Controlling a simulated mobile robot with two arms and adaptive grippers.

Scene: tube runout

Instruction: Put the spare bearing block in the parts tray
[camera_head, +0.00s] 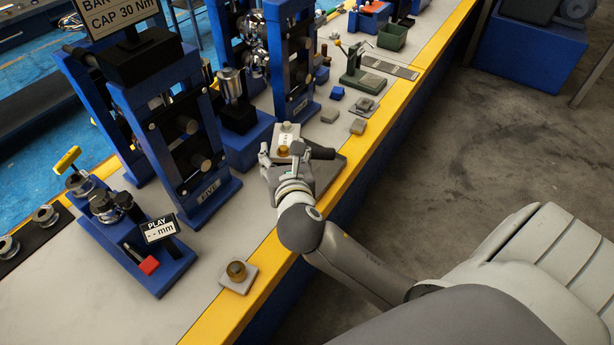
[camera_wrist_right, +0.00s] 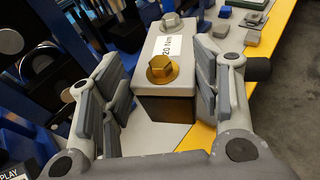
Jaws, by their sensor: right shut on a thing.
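My right gripper (camera_head: 285,163) is over the bench near its yellow edge. In the right wrist view its fingers (camera_wrist_right: 160,75) are on both sides of a grey block with a "20 Nm" label (camera_wrist_right: 179,45) and brass and steel bolt heads on top. It is shut on this labelled block (camera_head: 286,130), which is partly hidden by the hand in the head view. A separate square grey block with a brass ring (camera_head: 238,275), which looks like a bearing block, lies nearer on the bench, apart from the gripper. A green open-topped tray (camera_head: 392,37) stands at the far end. My left gripper is out of view.
Blue press stands (camera_head: 180,140) line the left of the bench. A blue gauge fixture with a "PLAY -- mm" sign (camera_head: 160,229) stands at front left. Small grey blocks (camera_head: 357,127) and a green-based tool (camera_head: 362,80) lie beyond the hand. Bare bench surrounds the ringed block.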

